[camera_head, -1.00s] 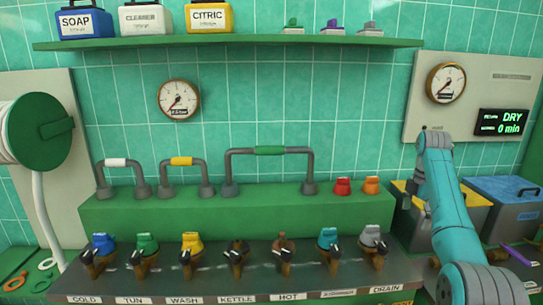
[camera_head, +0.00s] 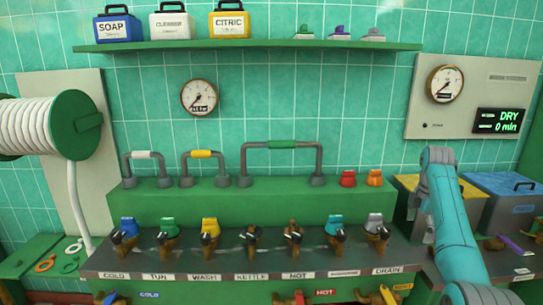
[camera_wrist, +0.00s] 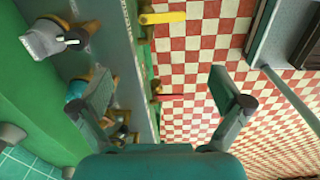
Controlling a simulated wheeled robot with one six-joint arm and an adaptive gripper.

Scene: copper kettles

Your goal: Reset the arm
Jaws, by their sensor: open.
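My gripper (camera_wrist: 168,100) shows in the wrist view with its two fingers spread wide and nothing between them. It hangs beside the front edge of the valve counter, over the red and white checked floor (camera_wrist: 190,60). In the head view my teal arm stands at the right, in front of the bins, and the gripper itself cannot be made out there. The counter (camera_head: 140,260) carries a row of coloured valves, from the blue COLD valve (camera_head: 126,235) to the grey DRAIN valve (camera_head: 375,230).
A green shelf (camera_head: 250,47) holds SOAP, CLEANER and CITRIC containers. A hose reel (camera_head: 75,125) hangs at the left. Pipe loops (camera_head: 282,145) and red and orange caps (camera_head: 347,178) stand on the green ledge. A yellow-lidded bin (camera_head: 470,195) and blue bin (camera_head: 515,190) stand right.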

